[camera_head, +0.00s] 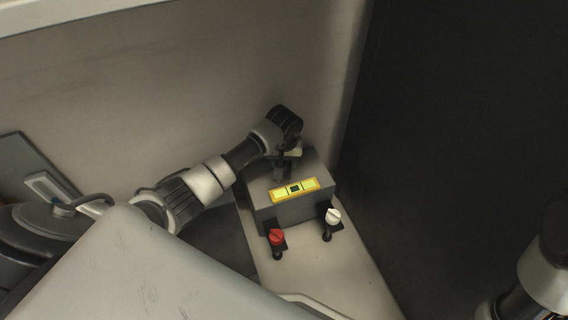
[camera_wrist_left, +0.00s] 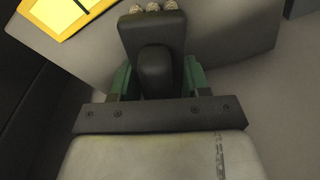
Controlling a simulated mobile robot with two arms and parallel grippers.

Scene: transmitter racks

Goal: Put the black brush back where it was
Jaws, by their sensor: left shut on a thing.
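My left gripper (camera_head: 284,160) reaches over a dark grey box (camera_head: 297,208) from the upper left. In the left wrist view its green-sided fingers (camera_wrist_left: 156,78) are shut on the black brush (camera_wrist_left: 152,32), which sits between them. The brush's tan bristle tufts (camera_wrist_left: 153,6) show at the top edge of that view. In the head view the brush is small and dark under the gripper, and I cannot tell whether it touches the box top. Only part of my right arm shows at the lower right; its gripper is not visible.
A yellow-labelled panel (camera_head: 295,190) is on the box. A red knob (camera_head: 277,237) and a white knob (camera_head: 333,215) stand on black mounts in front of it. A tall black rack wall (camera_head: 450,130) rises to the right. A pale panel (camera_head: 150,265) fills the lower left.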

